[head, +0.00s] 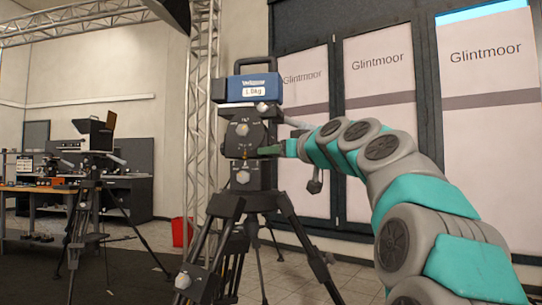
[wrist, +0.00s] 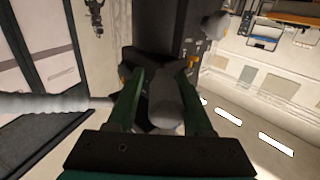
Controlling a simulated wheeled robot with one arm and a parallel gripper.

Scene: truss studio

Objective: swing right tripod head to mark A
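The right tripod head (head: 243,133) is a dark block with knobs, upright on a black tripod (head: 262,203), with a blue box (head: 252,88) on top. My gripper (head: 268,151) is at the head's right front side in the head view. In the wrist view, the two green fingers of my gripper (wrist: 162,80) are apart on either side of a dark grey rounded knob or grip (wrist: 166,105). A gap shows on its left side; contact on the right is unclear. Small white markings on the head are too small to read, and I cannot make out mark A.
A second tripod with a camera-like device (head: 92,133) stands at the left, by a workbench (head: 40,188). A red bin (head: 181,232) and a truss column (head: 203,100) are behind the right tripod. Glintmoor panels (head: 383,110) line the back. The tripod legs spread toward me.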

